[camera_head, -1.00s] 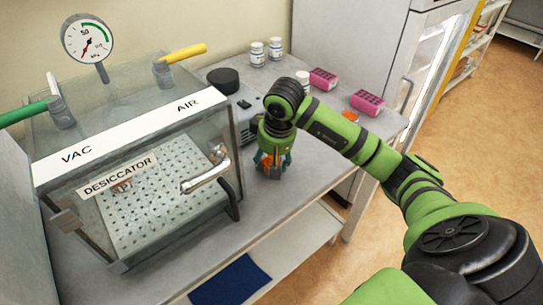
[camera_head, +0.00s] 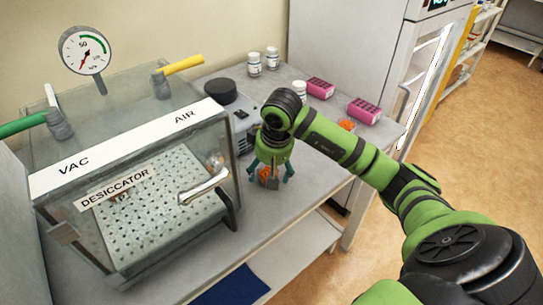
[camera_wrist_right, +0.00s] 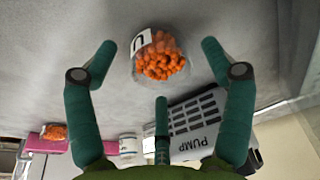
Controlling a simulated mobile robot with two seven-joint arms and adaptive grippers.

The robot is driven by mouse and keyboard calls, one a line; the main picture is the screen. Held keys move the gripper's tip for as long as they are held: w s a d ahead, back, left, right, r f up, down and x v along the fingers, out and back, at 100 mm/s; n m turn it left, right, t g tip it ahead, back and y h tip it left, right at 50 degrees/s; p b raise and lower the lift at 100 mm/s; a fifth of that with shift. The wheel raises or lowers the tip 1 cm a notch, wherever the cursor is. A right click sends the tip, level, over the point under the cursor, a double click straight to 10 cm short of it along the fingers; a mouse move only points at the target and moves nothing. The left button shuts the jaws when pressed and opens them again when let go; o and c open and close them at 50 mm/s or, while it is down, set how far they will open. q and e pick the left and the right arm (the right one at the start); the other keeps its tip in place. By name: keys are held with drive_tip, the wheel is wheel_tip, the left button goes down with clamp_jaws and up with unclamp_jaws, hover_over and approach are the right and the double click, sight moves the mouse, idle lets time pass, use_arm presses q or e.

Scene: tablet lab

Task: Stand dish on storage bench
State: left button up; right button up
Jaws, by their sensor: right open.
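A small clear dish (camera_wrist_right: 160,62) filled with orange pellets, with a white label bearing a dark letter, sits on the grey bench (camera_head: 302,205). In the head view the dish (camera_head: 265,173) shows partly between my right gripper's fingers, near the bench's front edge. My right gripper (camera_head: 270,177) points down over it, its teal fingers spread open. In the right wrist view the open fingers (camera_wrist_right: 160,75) stand around the dish, with gaps visible between them and it. My left gripper is not in view.
A glass desiccator (camera_head: 140,215) stands left of my gripper, its handle (camera_head: 205,187) facing it. A pump (camera_head: 240,120) stands behind. A blue mat (camera_head: 232,287) lies on the lower shelf.

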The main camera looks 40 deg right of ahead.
drive_tip(key=b+v, duration=0.2)
drive_tip(key=v, duration=0.9)
drive_tip(key=shift+r, duration=0.2)
